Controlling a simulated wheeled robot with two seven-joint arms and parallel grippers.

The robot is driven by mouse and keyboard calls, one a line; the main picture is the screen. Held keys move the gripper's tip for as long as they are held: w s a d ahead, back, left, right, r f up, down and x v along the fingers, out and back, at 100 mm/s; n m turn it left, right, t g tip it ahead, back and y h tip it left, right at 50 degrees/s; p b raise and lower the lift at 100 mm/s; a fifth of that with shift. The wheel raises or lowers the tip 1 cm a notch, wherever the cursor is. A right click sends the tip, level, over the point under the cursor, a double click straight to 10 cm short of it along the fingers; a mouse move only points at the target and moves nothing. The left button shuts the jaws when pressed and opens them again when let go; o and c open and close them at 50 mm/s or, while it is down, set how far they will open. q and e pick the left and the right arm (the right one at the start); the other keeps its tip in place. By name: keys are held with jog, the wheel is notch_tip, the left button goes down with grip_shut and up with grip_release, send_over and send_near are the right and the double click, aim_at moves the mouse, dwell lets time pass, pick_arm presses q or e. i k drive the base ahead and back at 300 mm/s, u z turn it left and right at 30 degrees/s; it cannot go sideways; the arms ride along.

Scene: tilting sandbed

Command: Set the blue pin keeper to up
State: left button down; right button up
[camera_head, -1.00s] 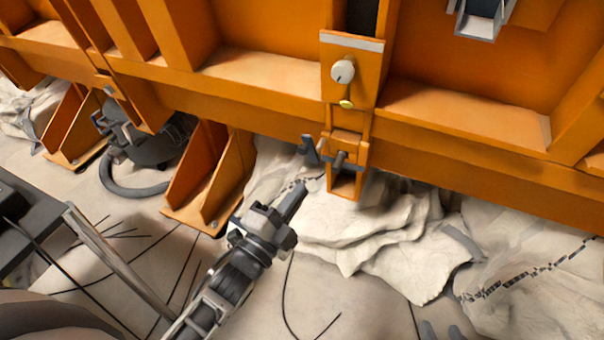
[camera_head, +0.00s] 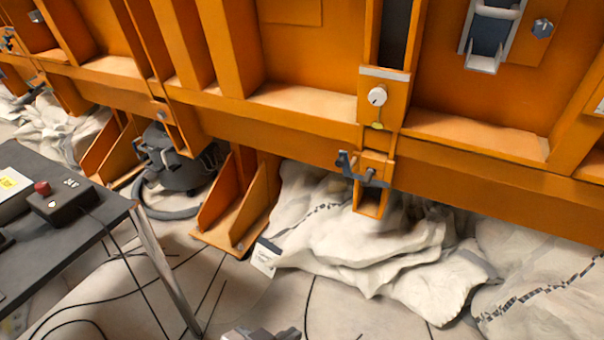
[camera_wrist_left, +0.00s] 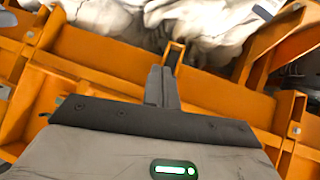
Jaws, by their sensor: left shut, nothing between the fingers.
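A dark blue-grey keeper lever (camera_head: 345,163) sits at the left of the orange pin bracket (camera_head: 371,204), low on the orange frame. Its short end points up and left, and a grey pin shows in the bracket. My left gripper (camera_head: 262,334) is only partly in view at the bottom edge of the head view, well below and left of the bracket. In the left wrist view my left gripper (camera_wrist_left: 162,84) is shut and empty. The bracket (camera_wrist_left: 175,52) shows just beyond its fingertips there; the lever cannot be made out. My right gripper is not in view.
A white knob (camera_head: 377,96) and a small yellow tab (camera_head: 378,126) sit above the bracket. Crumpled pale sheeting (camera_head: 370,250) lies below. A dark table (camera_head: 105,215) with a red-button box (camera_head: 58,204) stands at left. Cables cross the floor.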

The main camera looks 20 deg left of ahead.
aim_at(342, 161)
jog(key=u, duration=0.75)
jog(key=i, duration=0.6)
jog(key=z, duration=0.8)
